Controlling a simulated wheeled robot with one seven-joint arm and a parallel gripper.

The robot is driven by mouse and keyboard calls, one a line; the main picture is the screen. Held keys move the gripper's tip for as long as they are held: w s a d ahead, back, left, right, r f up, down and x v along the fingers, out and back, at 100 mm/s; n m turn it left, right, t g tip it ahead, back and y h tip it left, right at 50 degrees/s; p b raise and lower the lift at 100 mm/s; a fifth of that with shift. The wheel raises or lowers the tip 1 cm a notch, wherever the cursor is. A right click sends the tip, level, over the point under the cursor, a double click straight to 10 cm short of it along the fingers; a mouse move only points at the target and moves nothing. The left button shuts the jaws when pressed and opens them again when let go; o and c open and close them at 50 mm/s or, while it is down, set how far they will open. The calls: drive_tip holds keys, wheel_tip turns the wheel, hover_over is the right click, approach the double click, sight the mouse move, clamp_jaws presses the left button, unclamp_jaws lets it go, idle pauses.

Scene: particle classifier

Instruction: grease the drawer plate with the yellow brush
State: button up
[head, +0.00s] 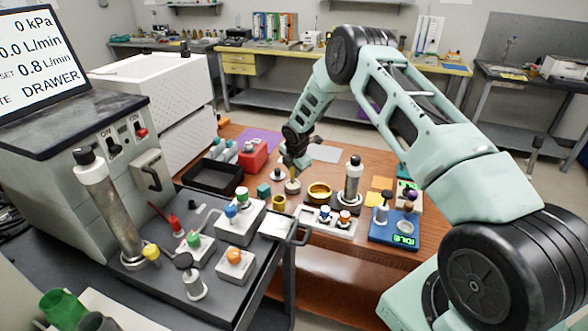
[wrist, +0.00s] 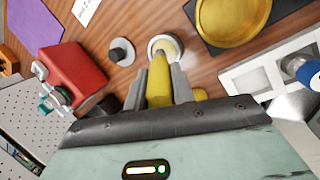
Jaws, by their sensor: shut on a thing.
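My gripper (head: 293,163) is over the wooden table in the head view. In the wrist view my gripper (wrist: 160,88) is shut on a yellow brush (wrist: 160,78), held between both fingers. The brush's far end is at a small round pale pot (wrist: 165,46); I cannot tell whether it touches the contents. The pot also shows below my gripper in the head view (head: 293,187). The brush is hard to make out in the head view. A grey machine (head: 60,165) with a "DRAWER" readout and a handle (head: 151,177) stands at left; I cannot identify the drawer plate.
A gold bowl (wrist: 232,20) lies right of the pot, a dark knobbed lid (wrist: 121,52) left of it. A red box (head: 252,156), black tray (head: 213,177), metal cylinder (head: 352,185) and blue scale (head: 393,232) crowd the table. A dark cart (head: 165,285) holds several bottles.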

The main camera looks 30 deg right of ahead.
drive_tip(key=shift+f+b, duration=0.5)
drive_tip(key=shift+f, duration=0.2)
idle(1.9)
drive_tip(key=shift+r, duration=0.1)
drive_tip(key=shift+r+p, duration=2.3)
drive_tip(key=shift+r, duration=1.15)
